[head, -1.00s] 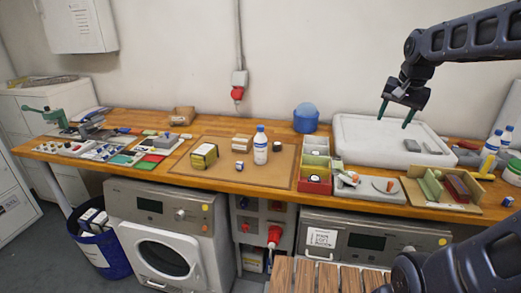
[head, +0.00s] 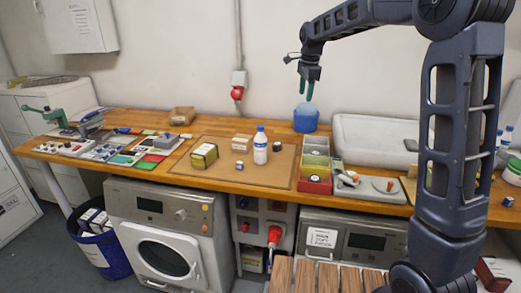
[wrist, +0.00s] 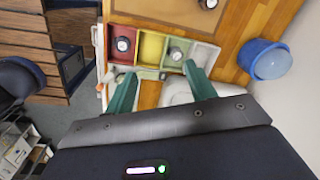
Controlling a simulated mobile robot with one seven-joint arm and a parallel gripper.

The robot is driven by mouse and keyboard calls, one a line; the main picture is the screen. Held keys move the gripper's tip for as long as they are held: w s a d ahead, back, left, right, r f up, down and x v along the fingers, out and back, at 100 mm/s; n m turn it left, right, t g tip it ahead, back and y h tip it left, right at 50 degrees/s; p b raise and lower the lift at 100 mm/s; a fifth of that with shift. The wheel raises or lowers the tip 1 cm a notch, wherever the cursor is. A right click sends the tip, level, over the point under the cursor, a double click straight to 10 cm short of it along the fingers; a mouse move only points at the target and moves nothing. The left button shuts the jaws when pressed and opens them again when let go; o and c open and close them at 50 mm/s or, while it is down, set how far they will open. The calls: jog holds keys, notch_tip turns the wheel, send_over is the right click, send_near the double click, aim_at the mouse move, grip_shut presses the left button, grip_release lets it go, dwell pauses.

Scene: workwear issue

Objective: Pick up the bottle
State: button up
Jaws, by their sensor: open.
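A white bottle with a blue cap and a blue label (head: 260,147) stands upright on the brown mat (head: 222,177) on the workbench. I do not see it in the wrist view. My gripper (head: 310,86) is open and empty. It is above and to the right of the bottle, in front of the wall near the blue round tub. In the wrist view my gripper (wrist: 159,72) has its green fingers spread over the sectioned tray. More bottles (head: 506,137) stand at the bench's far right, partly hidden by my arm.
A yellow box (head: 204,156), a cardboard box (head: 241,143) and a small dark jar (head: 277,146) stand near the bottle. The blue tub (head: 306,119) and the red, yellow and green sectioned tray (head: 316,172) are to its right. The mat in front of the bottle is mostly bare.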

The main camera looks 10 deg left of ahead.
aim_at(260, 126)
jog(key=w+a+f+m, duration=0.1)
jog(key=a+f, duration=0.2)
jog(key=a, duration=0.3)
jog(key=w+a+f+m, duration=0.1)
jog(key=a+f+m, duration=0.1)
jog(key=a, duration=0.4)
jog(key=w+a+f+m+g, duration=0.1)
jog(key=w+a+f, duration=0.1)
jog(key=a, duration=0.4)
jog(key=shift+a+f+h, duration=0.2)
jog(key=shift+f+h, duration=0.1)
jog(key=shift+f, duration=0.5)
jog(key=shift+s+a+f, duration=0.1)
jog(key=shift+a+f, duration=0.05)
jog(key=shift+f, duration=5.25)
grip_shut()
